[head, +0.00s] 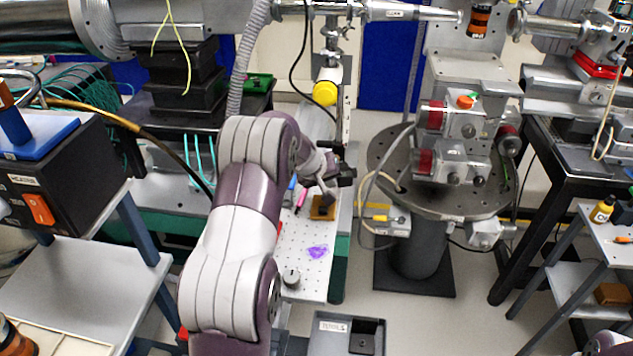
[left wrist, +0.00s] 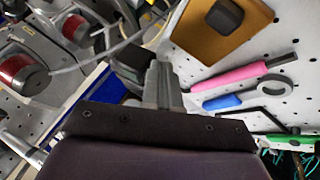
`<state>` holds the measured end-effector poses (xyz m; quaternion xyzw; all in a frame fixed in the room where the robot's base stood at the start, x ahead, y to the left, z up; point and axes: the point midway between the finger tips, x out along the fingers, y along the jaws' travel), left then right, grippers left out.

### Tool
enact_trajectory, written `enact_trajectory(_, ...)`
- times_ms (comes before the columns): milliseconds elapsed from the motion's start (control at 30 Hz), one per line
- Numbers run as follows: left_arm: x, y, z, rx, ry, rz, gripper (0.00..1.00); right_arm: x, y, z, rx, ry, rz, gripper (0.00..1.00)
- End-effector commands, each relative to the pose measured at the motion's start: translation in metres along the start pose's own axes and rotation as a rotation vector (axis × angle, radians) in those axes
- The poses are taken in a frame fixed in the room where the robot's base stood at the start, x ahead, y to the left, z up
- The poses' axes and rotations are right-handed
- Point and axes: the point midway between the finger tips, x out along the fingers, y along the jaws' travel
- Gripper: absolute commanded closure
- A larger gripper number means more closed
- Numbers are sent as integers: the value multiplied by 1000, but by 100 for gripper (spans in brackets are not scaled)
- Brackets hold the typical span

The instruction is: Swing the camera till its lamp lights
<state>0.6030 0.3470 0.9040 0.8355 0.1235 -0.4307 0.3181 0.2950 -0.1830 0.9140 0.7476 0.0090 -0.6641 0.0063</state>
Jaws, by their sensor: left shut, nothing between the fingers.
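My left gripper (head: 332,184) reaches over the perforated board from the left and is shut and empty. In the left wrist view its grey fingers (left wrist: 162,80) are closed together. A small black block (head: 346,175) sits right beside the fingertips. It may be the camera, and it seems to show in the left wrist view (left wrist: 128,59), close against or just behind the fingers. I cannot tell whether they touch. No lit lamp can be made out on it. My right gripper is not in view.
The white perforated board (head: 308,262) carries an amber plate (head: 322,208), a pink-handled tool (head: 301,198), a purple piece (head: 317,252) and a knob (head: 291,277). A round stage (head: 440,205) with red-capped motors stands to the right. A grey tray (head: 330,342) lies at the front.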

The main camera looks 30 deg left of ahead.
Motion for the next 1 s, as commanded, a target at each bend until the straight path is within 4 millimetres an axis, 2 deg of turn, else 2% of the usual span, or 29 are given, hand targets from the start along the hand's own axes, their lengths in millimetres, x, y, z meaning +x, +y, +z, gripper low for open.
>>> enact_trajectory(100, 2, 10, 4, -61, 33, -33, 100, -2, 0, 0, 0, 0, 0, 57)
enact_trajectory(433, 9, 29, 9, -58, 31, -31, 100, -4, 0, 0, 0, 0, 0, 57)
enact_trajectory(1000, 14, 38, 11, -58, 30, -31, 100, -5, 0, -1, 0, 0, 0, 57)
